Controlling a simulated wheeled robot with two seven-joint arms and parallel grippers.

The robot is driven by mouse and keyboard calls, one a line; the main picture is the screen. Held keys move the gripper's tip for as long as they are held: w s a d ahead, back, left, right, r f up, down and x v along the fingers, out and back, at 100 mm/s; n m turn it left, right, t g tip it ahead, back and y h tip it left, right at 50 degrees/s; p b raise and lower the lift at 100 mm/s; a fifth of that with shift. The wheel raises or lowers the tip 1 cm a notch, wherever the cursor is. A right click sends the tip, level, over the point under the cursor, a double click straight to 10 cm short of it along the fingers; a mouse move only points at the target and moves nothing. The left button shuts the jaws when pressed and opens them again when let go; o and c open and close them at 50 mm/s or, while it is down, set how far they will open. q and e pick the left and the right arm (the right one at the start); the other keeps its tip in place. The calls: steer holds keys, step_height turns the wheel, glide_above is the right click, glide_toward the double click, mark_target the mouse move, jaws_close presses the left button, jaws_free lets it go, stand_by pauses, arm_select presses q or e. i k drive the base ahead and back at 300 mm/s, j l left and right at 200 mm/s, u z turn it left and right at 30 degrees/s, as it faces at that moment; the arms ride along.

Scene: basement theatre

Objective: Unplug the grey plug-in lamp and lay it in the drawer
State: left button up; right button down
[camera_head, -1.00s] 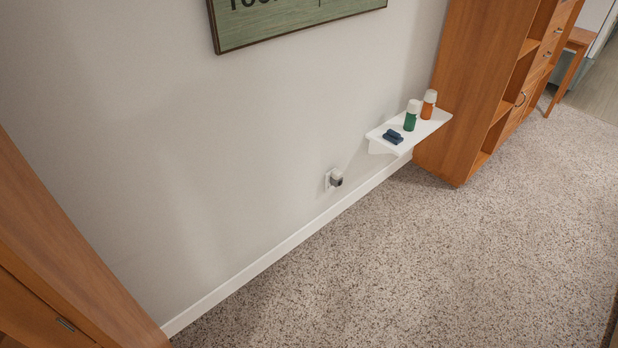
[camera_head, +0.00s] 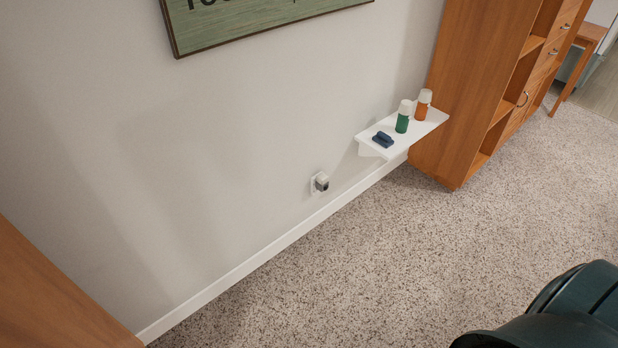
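The grey plug-in lamp (camera_head: 322,182) sits in a white outlet on the wall, low down, a little above the baseboard. It looks small, with a pale top and a darker grey part. Wooden drawer fronts with metal handles (camera_head: 553,52) show on the cabinet at the upper right; they look shut. I cannot tell which drawer the task means. Neither gripper is in view.
A white wall shelf (camera_head: 430,121) right of the lamp holds a green bottle (camera_head: 403,118), an orange bottle (camera_head: 423,106) and a dark blue object (camera_head: 382,139). Wooden furniture (camera_head: 50,295) stands at lower left. Speckled carpet (camera_head: 400,240) is open. A dark teal shape (camera_head: 560,315) fills the lower right.

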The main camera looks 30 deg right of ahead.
mark_target(322, 179)
steer(key=i+l+u, duration=0.1)
steer(key=l+u, duration=0.4)
steer(key=l, duration=1.45)
steer(key=l+u, duration=0.1)
steer(key=l, duration=3)
steer(key=k, duration=0.05)
